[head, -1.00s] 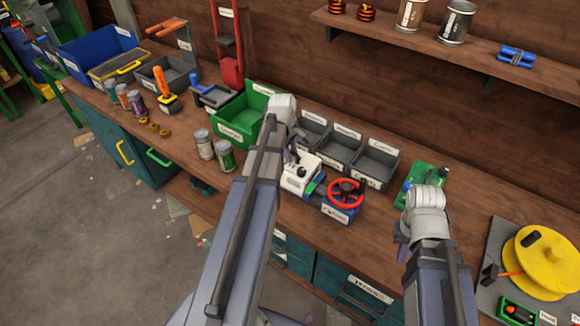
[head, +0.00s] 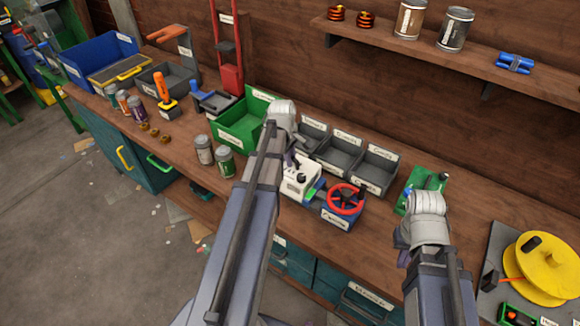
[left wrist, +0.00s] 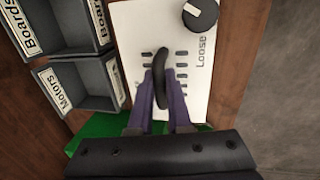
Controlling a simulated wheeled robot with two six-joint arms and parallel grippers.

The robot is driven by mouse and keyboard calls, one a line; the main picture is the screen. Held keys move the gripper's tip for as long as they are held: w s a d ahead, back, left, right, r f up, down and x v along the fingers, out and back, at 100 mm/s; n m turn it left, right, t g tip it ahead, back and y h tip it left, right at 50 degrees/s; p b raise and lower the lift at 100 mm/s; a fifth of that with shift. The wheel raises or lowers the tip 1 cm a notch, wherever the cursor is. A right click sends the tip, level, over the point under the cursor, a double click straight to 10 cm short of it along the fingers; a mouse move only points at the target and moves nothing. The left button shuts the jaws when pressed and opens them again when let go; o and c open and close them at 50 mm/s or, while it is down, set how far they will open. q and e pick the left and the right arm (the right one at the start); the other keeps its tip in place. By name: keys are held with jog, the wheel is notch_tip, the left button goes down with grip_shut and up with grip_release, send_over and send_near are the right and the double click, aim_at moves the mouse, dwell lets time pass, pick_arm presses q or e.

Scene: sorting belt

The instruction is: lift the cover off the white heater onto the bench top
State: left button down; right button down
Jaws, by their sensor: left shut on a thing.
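The white heater (head: 297,185) stands on the bench top (head: 390,228), in front of the small grey bins, partly hidden by my left arm in the head view. In the left wrist view its white cover (left wrist: 192,100) shows vents, a black knob (left wrist: 200,16), the word "Loose" and a dark handle (left wrist: 167,62). My left gripper (left wrist: 163,88) is shut on this handle, its purple fingers on both sides of it. Whether the cover is apart from the heater's body cannot be told. My right gripper (head: 404,240) is over the bench at the right; its fingers are mostly hidden.
A blue box with a red handwheel (head: 345,199) stands right beside the heater. Grey bins (head: 340,152) and a green bin (head: 238,125) stand behind and left. Cans (head: 225,162) are at the left. A green board (head: 422,185) and yellow reel (head: 548,262) are at the right.

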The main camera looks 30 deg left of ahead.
pick_arm(q)
jog(key=shift+r, duration=0.1)
notch_tip(320, 180, up, 10)
jog(key=p, duration=1)
